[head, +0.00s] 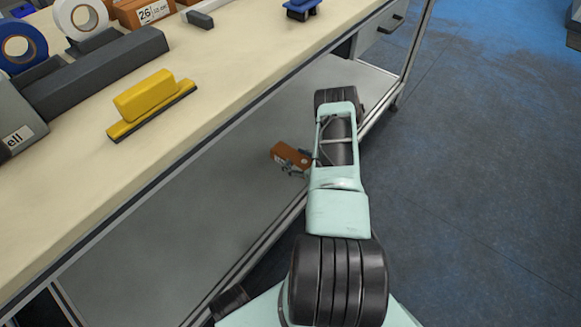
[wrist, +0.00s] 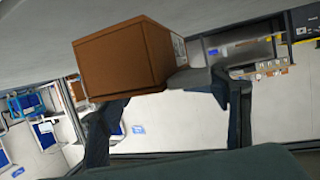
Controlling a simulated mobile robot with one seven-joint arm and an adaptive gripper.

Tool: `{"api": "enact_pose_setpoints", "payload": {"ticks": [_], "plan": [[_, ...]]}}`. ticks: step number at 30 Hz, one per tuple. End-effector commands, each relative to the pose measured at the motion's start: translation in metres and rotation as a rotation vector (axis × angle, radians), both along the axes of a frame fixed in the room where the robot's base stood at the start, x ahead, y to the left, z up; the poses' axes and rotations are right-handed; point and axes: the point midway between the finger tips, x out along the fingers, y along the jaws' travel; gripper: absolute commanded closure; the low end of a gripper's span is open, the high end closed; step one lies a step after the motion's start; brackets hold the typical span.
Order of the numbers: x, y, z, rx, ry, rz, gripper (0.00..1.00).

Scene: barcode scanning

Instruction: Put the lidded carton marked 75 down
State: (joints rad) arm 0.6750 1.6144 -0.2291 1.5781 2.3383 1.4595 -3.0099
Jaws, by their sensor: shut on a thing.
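The brown carton (head: 288,154) shows in the head view beyond the front edge of the bench top, against the grey lower shelf (head: 190,228). Its pale label is too small to read there. In the wrist view the carton (wrist: 122,58) fills the upper left, tilted in the picture, with a label seen edge-on at its right side. My gripper (wrist: 172,90) is shut on the carton, with dark fingers at either side below it. In the head view my gripper (head: 303,166) is mostly hidden by my arm. I cannot tell whether the carton touches the shelf.
On the bench top (head: 215,80) are a yellow-handled squeegee (head: 147,100), a long dark grey bar (head: 95,72), tape rolls (head: 22,45) and a carton marked 26 (head: 143,12). The shelf around the held carton looks bare. Blue floor (head: 470,170) lies clear to the right.

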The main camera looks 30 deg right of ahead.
Motion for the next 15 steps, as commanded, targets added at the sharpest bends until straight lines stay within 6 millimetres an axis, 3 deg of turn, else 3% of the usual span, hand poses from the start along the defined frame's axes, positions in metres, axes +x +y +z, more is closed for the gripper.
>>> {"api": "enact_pose_setpoints", "payload": {"ticks": [8, 15], "plan": [[0.013, 0.006, -0.019, 0.0, 0.0, 0.001, 0.78], [0.015, 0.006, -0.05, 0.0, -0.001, 0.0, 0.78]]}}
